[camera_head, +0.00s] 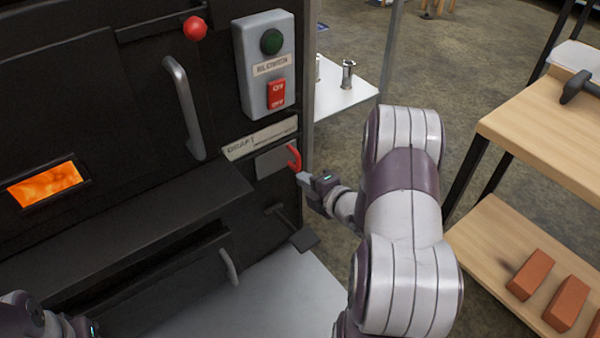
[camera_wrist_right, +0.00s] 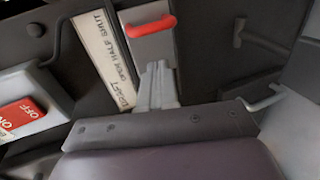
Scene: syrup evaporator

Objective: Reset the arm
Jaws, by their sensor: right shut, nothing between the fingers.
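My right arm reaches toward the evaporator's front. The right gripper (camera_head: 303,178) is shut and empty, just below the red handle (camera_head: 294,158) of the draft slide. In the right wrist view the closed fingers (camera_wrist_right: 158,85) point at the grey draft plate (camera_wrist_right: 152,50), with the red handle (camera_wrist_right: 148,26) beyond their tips. I see a gap to the handle there, but cannot tell whether the fingers touch the plate. My left gripper (camera_head: 82,328) is at the bottom left corner, its fingers cut off or too small to read.
The draft label (camera_head: 260,138) and the blower switch box (camera_head: 266,65) are above the handle. A black lever (camera_head: 300,236) and a door handle (camera_head: 229,267) stick out below. The wooden shelf (camera_head: 545,120) stands at right, with bricks (camera_head: 568,303) on its lower board.

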